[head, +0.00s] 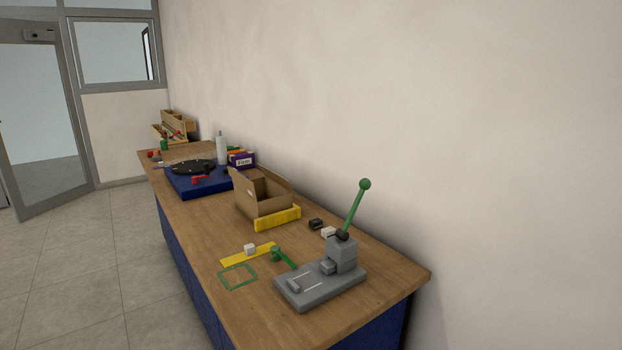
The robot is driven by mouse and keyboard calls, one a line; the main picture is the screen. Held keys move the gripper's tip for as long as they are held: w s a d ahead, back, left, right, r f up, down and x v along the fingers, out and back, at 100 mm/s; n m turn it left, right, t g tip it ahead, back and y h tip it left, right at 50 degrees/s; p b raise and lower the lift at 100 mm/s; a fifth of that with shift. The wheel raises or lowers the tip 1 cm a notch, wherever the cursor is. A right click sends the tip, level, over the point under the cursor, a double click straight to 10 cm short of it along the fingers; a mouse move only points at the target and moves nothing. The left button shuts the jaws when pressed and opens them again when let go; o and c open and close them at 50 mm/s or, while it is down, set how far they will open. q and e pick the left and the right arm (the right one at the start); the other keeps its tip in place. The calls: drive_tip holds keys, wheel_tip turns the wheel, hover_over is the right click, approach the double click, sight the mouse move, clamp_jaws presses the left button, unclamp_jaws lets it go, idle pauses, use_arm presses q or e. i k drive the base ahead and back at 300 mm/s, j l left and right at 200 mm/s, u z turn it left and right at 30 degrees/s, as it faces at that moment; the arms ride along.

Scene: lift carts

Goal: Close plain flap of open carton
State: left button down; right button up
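An open brown cardboard carton (266,206) stands on the wooden bench, near its middle. One flap (237,183) stands up at its left end and another cardboard panel rises along the wall side. A small white label shows on the carton near the left flap. I cannot tell from here which flap is the plain one. The carton's inside is partly visible and looks empty, but its floor is mostly hidden. Neither of my grippers is in view.
A grey press with a green lever (354,207) stands at the bench's near end. A yellow strip (240,256), white cube (249,249) and green square outline (238,277) lie in front. A blue platform (190,187) with a black disc is beyond the carton. Floor is clear at left.

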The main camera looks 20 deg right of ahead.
sight(286, 184)
drive_tip(key=i+j+z, duration=0.1)
drive_tip(key=z, duration=1.3)
drive_tip(key=j+z, duration=0.45)
drive_tip(key=k+j+z, duration=0.15)
drive_tip(key=j+z, duration=0.3)
drive_tip(key=k+j+z, duration=0.2)
drive_tip(key=j+z, duration=0.15)
drive_tip(key=j, duration=0.25)
drive_tip(key=k+j+z, duration=0.3)
drive_tip(key=k+j, duration=0.15)
drive_tip(key=j, duration=0.2)
drive_tip(key=k+j+z, duration=0.15)
drive_tip(key=j, duration=0.3)
drive_tip(key=k, duration=0.1)
